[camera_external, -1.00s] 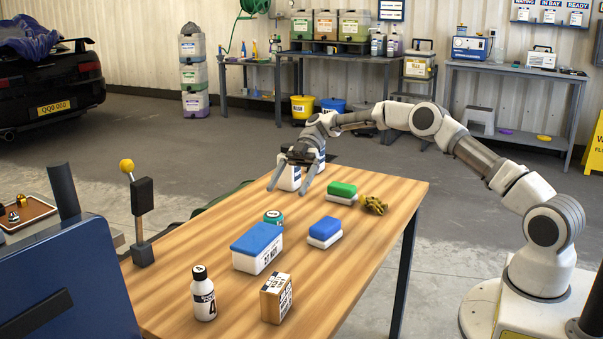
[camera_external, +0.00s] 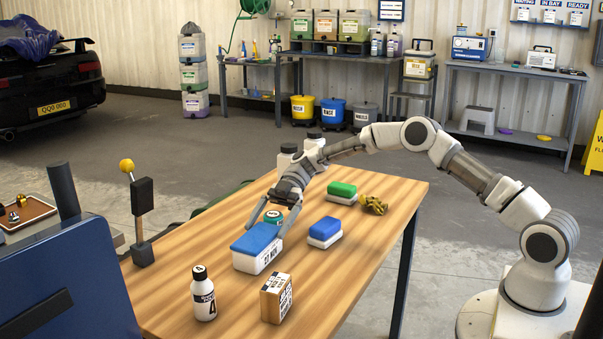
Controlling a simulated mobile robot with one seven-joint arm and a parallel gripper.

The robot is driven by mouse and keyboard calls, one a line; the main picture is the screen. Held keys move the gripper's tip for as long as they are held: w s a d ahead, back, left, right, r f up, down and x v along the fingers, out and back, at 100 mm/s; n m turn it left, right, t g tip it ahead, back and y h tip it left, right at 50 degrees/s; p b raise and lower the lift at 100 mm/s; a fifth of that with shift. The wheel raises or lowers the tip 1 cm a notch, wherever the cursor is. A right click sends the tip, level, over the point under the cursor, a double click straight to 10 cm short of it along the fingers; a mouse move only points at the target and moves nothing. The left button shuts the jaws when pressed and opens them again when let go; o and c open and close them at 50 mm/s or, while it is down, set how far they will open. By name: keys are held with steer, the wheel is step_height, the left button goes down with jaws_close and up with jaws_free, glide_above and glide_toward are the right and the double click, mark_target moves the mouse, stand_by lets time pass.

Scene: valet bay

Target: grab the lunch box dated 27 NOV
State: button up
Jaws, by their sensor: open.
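The lunch box (camera_external: 245,262) has a white body and a blue lid, and its front label reads 27 NOV. It sits on the wooden table (camera_external: 365,245), left of the table's middle. My gripper (camera_external: 266,230) is open and points down at the lunch box from its far side. Its two fingers are spread at either side of the box's back part, close to the lid. I cannot tell whether they touch it. A teal-topped round tin (camera_external: 273,216) shows between the fingers, behind the lunch box.
A smaller blue-and-white block (camera_external: 325,232), a green-and-white block (camera_external: 342,193) and a crumpled yellow-black item (camera_external: 374,205) lie to the right. A white bottle (camera_external: 204,294) and a brown carton (camera_external: 276,299) stand in front. White containers (camera_external: 288,157) stand behind my gripper. The table's right front is clear.

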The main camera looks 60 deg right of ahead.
mark_target(258, 241)
steer(key=b+x, duration=0.1)
steer(key=x, duration=0.4)
steer(key=shift+w+a+f+b, duration=0.1)
steer(key=shift+f+b, duration=0.25)
steer(key=shift+r, duration=0.1)
steer(key=c, duration=1.5)
